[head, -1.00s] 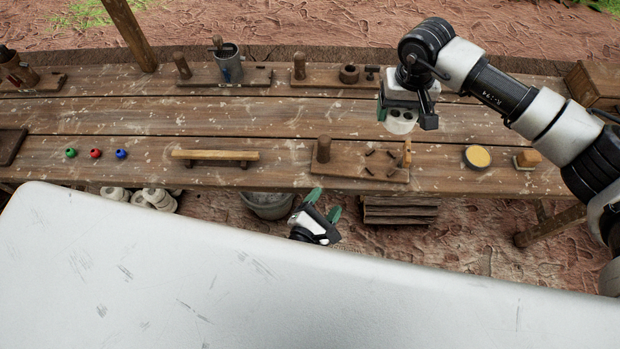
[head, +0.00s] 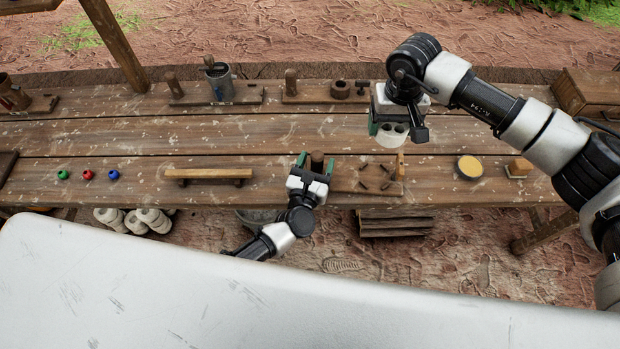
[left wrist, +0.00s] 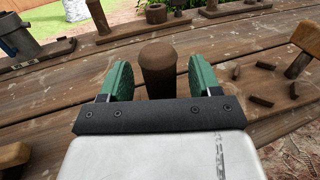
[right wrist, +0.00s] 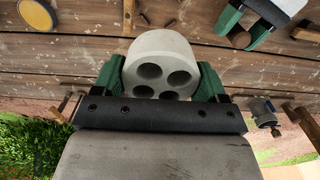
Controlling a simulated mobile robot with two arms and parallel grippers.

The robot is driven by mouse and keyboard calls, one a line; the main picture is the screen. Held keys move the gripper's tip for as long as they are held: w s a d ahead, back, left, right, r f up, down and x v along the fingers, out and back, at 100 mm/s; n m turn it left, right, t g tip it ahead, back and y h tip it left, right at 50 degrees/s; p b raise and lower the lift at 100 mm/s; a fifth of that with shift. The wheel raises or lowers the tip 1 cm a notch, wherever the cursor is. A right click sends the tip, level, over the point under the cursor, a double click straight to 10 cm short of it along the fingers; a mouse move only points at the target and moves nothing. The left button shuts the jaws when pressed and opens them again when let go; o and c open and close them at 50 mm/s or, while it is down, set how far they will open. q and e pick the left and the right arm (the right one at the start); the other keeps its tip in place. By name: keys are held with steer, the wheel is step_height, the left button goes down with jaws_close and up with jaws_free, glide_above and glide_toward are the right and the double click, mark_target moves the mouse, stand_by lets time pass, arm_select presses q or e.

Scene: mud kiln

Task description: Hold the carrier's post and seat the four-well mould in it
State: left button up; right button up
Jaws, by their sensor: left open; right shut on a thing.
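The carrier (head: 376,187) is a wooden board on the bench with a thick post (head: 317,161) at its left end, several short pegs and an upright block at its right end. My left gripper (head: 316,166) is open with its fingers on either side of the post; in the left wrist view the post (left wrist: 158,70) stands between the green fingers (left wrist: 158,85), with gaps at both sides. My right gripper (head: 389,128) is shut on the pale four-well mould (head: 392,138), held above and behind the pegs. Its wells show in the right wrist view (right wrist: 163,62).
A wooden bar (head: 208,174) on feet and coloured balls (head: 88,175) lie left of the carrier. A yellow-topped round dish (head: 470,167) and a block (head: 519,168) lie right. Boards with posts and a metal cup (head: 219,84) line the back edge.

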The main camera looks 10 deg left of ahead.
arm_select(q)
steer(key=shift+w+d, duration=0.2)
steer(key=shift+w, duration=1.05)
steer(key=shift+c, duration=0.4)
steer(key=c, duration=1)
steer(key=shift+c, duration=0.2)
arm_select(e)
step_height(320, 180, down, 12)
steer(key=shift+r, duration=0.15)
